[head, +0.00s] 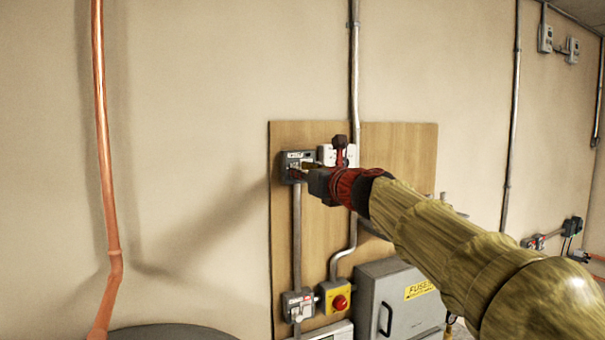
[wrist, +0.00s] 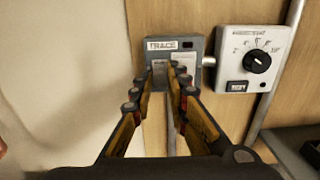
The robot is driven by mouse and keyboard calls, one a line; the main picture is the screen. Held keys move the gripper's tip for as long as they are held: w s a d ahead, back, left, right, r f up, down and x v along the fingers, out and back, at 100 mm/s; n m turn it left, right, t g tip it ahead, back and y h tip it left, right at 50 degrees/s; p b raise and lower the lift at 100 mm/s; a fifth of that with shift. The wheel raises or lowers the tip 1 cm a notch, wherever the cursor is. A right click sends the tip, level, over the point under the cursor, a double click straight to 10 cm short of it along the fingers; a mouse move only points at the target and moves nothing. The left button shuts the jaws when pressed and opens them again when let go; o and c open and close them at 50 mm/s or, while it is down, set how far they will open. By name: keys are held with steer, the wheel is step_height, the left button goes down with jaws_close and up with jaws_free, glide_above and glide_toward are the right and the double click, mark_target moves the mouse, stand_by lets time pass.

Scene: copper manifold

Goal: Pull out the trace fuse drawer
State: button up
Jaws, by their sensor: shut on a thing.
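The trace fuse unit (wrist: 190,47) is a small grey box labelled TRACE, fixed to the wooden board. It also shows in the head view (head: 289,156), at the board's upper left. My gripper (wrist: 166,68) reaches straight to the front of this box, with its fingertips close together at the lower middle of its face. It is shut on the fuse drawer there; the fingers hide most of the drawer, and I cannot tell how far out it sits. In the head view my gripper (head: 298,174) meets the box from the right.
A white dial box (wrist: 250,62) with a black knob is just right of the trace unit. Below on the wooden board (head: 400,145) are a yellow box with a red knob (head: 339,301) and a grey FUSES cabinet (head: 400,300). A copper pipe (head: 106,150) runs up the left wall.

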jaws_close()
stand_by(0.4)
steer(key=v, duration=0.2)
steer(key=shift+s+d, duration=0.15)
steer(key=shift+s, duration=0.25)
steer(key=shift+o, duration=1.2)
jaws_free()
steer(key=shift+o, duration=1.2)
steer(key=shift+s+d, duration=0.15)
steer(key=shift+s, duration=0.15)
steer(key=shift+o, duration=0.8)
steer(key=shift+w, duration=0.15)
